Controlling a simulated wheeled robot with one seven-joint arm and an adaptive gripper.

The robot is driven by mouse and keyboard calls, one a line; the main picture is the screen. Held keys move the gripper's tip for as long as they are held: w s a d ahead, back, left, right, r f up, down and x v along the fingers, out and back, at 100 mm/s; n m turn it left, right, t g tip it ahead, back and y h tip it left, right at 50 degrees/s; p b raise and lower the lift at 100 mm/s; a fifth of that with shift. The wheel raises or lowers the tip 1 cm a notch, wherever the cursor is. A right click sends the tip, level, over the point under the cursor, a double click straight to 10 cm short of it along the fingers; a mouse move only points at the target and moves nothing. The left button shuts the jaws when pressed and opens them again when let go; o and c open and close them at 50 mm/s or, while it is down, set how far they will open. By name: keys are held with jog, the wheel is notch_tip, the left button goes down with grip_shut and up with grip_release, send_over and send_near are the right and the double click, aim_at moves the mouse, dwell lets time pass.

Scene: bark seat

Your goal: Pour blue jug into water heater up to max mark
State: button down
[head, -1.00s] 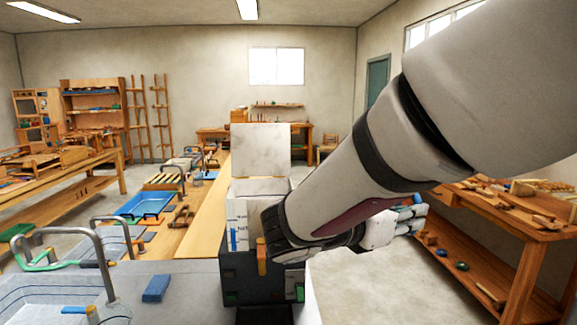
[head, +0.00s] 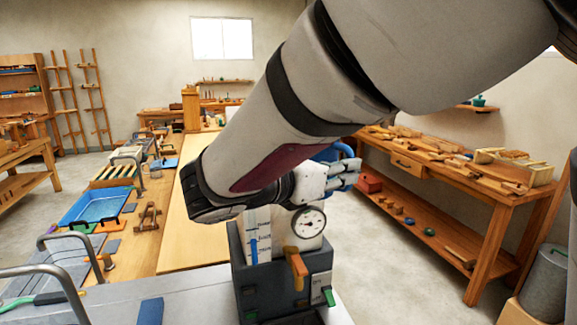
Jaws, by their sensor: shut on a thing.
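The water heater (head: 262,272) stands at the lower middle of the head view. It has a dark base, a white tank front with a blue level strip and printed marks, a round dial and an orange tap handle. The marks are too small to read. My arm hides the tank's upper part. My gripper (head: 343,178) is just above and right of the dial, shut on the blue jug (head: 336,152). Only a blue edge of the jug shows behind the fingers. Its tilt and contents are hidden.
A long workbench (head: 120,292) runs along the left, with a blue tray (head: 98,206) and metal taps or handles. A wooden table with tools (head: 425,158) stands right, a grey bin (head: 548,285) at far right. Floor between heater and right table is clear.

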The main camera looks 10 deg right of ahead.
aim_at(331, 157)
jog(key=shift+w+r, duration=0.1)
jog(key=shift+r, duration=0.05)
jog(key=shift+w+a+r+n, duration=0.15)
jog(key=shift+w+a+n, duration=0.05)
jog(key=shift+a+n, duration=0.1)
jog(key=shift+w+a+r+n, duration=0.25)
jog(key=shift+w+n, duration=0.1)
jog(key=shift+w, duration=0.1)
jog(key=shift+w+a+r+n, duration=0.2)
jog(key=shift+w+n, duration=0.15)
jog(key=shift+w, duration=0.05)
jog(key=shift+r+n+g+p, duration=0.3)
jog(key=shift+r+p, duration=0.15)
jog(key=shift+r+n, duration=0.35)
jog(key=shift+n, duration=0.05)
jog(key=shift+w+a+r+n+h+p, duration=0.15)
jog(key=shift+r+n+h+p, duration=0.4)
jog(key=shift+r+p, duration=0.9)
dwell(0.6)
